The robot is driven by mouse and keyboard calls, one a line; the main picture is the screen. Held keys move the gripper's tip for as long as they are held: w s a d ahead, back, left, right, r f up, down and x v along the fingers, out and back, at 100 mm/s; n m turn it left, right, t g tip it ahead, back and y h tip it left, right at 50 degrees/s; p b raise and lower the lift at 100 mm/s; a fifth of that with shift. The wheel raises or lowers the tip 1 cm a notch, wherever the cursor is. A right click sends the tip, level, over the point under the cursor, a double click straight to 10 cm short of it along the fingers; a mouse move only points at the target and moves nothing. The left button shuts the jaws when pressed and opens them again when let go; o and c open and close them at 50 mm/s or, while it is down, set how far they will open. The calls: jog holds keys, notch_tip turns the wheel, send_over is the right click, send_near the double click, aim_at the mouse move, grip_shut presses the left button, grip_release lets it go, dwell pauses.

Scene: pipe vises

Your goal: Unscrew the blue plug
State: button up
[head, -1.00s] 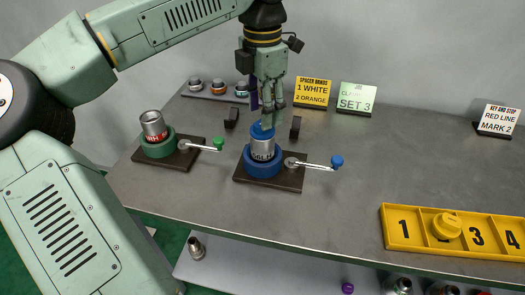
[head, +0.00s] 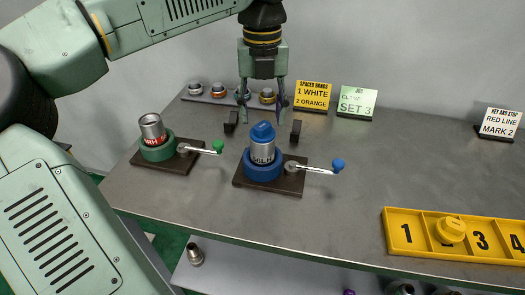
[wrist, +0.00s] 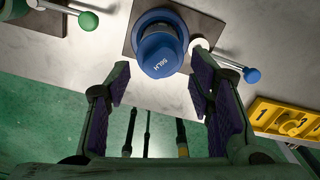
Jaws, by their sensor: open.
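The blue plug (head: 262,131) sits on top of a grey metal pipe piece (head: 262,151) held upright in the blue vise (head: 262,169). In the wrist view the plug (wrist: 161,54) shows from above, with lettering on it. My gripper (head: 263,103) is open and empty above and behind the plug, its two fingers spread wide. In the wrist view the gripper (wrist: 164,88) has its purple-padded fingers apart, with the plug beyond their tips. It does not touch the plug. The blue vise's handle (head: 322,170) points right.
A green vise (head: 158,148) with a red-marked pipe piece (head: 152,127) stands to the left. A yellow numbered tray (head: 400,247) lies at the front right. Signs (head: 358,103) stand at the back. The table's right middle is clear.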

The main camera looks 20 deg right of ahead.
jog(key=shift+f, duration=0.15)
jog(key=shift+f+b, duration=0.75)
jog(key=shift+f, duration=0.25)
jog(key=shift+c, duration=0.3)
jog(key=shift+r, duration=0.1)
grip_shut()
jog(key=m+p, duration=0.2)
jog(key=shift+r+m, duration=0.2)
jog(key=shift+m, duration=0.2)
jog(key=m+p, duration=0.1)
jog(key=m, duration=0.2)
jog(key=m+p, duration=0.2)
jog(key=m, duration=0.4)
jog(key=shift+f+m, duration=0.1)
jog(key=shift+m, duration=0.3)
jog(key=shift+f+m, duration=0.1)
jog(key=shift+m, duration=0.8)
